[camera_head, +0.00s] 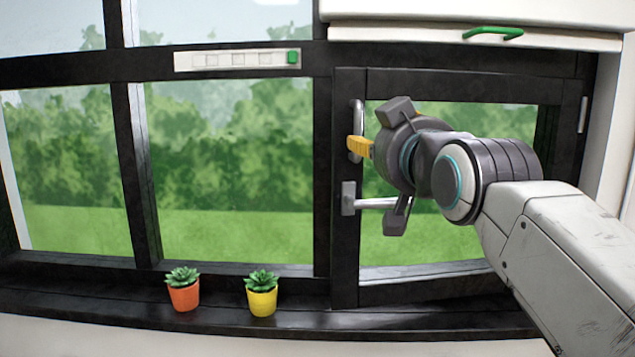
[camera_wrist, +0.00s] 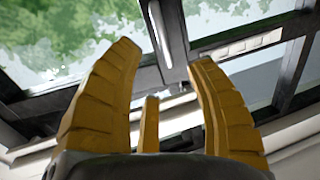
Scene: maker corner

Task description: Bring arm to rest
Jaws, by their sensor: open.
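My gripper (camera_wrist: 165,75) is open, with yellow ridged fingers spread and nothing between them in the wrist view. In the head view my gripper (camera_head: 358,148) is in front of the window's right sash, its yellow fingertip close to the metal bar on the sash's left side. A silver window handle (camera_head: 375,203) sticks out sideways from its mount, just below my gripper, partly hidden by it. A metal bar (camera_wrist: 158,32) also shows beyond the fingers in the wrist view. I cannot tell whether my gripper touches any of these parts.
An orange pot (camera_head: 184,297) and a yellow pot (camera_head: 261,301) with succulents stand on the dark sill, left of my arm. A white strip with a green square (camera_head: 237,60) is on the upper frame.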

